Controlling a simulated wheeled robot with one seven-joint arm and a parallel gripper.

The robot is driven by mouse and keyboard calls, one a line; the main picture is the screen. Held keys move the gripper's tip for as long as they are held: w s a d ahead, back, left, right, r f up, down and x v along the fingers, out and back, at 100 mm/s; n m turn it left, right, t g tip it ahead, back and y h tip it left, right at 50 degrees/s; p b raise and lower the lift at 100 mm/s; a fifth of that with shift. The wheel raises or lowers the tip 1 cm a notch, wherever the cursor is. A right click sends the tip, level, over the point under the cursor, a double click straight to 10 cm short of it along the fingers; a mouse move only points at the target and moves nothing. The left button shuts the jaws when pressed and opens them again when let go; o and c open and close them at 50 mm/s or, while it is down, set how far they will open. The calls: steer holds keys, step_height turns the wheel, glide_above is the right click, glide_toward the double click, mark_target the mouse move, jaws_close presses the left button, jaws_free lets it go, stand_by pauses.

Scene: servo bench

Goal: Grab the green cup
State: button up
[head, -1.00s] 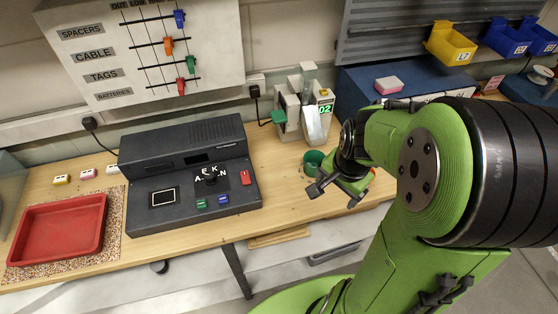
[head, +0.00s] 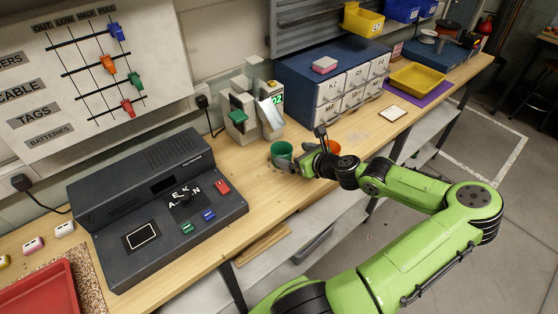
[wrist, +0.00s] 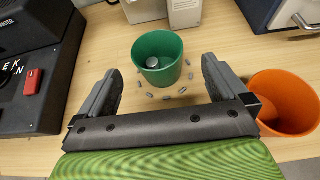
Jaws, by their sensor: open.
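The green cup (wrist: 157,58) stands upright on the wooden bench, with a grey round piece inside it in the wrist view. Several small grey pieces lie on the bench around its near side. In the head view the green cup (head: 281,151) is partly hidden by my gripper. My gripper (wrist: 160,82) is open and empty. In the wrist view its two fingers point toward the cup, one on each side, with the cup a little beyond the fingertips. My gripper also shows low over the bench in the head view (head: 290,166).
An orange cup (wrist: 284,100) stands close to the right of my gripper. A grey two-part device (head: 252,115) is behind the green cup. A dark console (head: 155,205) is to the left, and a blue drawer cabinet (head: 335,80) is behind right. The bench's front edge is near.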

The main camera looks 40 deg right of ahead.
mark_target(276, 148)
steer(key=b+x, duration=0.1)
steer(key=x, duration=0.7)
steer(key=shift+w+a, duration=0.1)
steer(key=shift+w, duration=0.3)
steer(key=shift+s+r, duration=0.1)
steer(key=shift+c, duration=0.2)
